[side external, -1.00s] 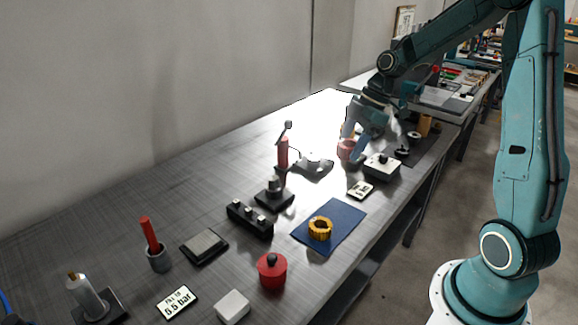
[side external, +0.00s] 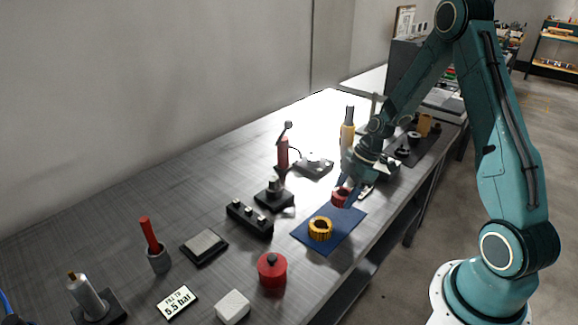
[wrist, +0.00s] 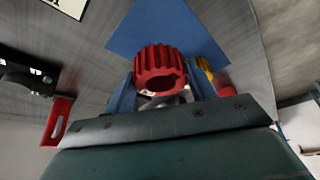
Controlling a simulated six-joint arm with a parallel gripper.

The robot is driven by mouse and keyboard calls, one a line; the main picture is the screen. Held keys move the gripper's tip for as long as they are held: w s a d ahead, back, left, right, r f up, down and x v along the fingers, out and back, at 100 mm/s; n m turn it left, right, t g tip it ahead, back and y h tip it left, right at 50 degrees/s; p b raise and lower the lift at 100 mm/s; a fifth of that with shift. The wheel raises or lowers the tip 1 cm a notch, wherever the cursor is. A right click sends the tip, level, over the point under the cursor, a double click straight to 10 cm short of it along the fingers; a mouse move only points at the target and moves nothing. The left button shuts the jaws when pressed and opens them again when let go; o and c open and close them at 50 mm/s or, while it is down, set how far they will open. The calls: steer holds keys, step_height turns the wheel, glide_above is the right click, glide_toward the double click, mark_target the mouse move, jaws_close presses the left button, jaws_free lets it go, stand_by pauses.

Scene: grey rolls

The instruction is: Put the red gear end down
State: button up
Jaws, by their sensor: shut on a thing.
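The red gear (side external: 341,197) is held in my gripper (side external: 345,188), above the far part of the blue mat (side external: 322,244). In the wrist view the red gear (wrist: 160,72) sits between the two blue fingers of my gripper (wrist: 162,90), with its toothed side and the opening in one end showing. My gripper is shut on it. A yellow-orange gear (side external: 320,228) rests on the blue mat, nearer the camera than the red gear. The blue mat (wrist: 160,25) also shows behind the red gear in the wrist view.
A black block with several knobs (side external: 250,219) and a dark stand (side external: 274,194) are left of the mat. A red lidded pot (side external: 272,270) stands in front of it. A yellow bottle (side external: 347,137) stands behind my gripper. The table's right edge runs close by the mat.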

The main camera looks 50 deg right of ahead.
mark_target(337, 214)
steer(key=shift+f, duration=0.2)
steer(key=shift+f, duration=1.9)
steer(key=shift+f, duration=0.1)
steer(key=o, duration=1.2)
steer(key=shift+o, duration=0.2)
steer(key=v, duration=1.2)
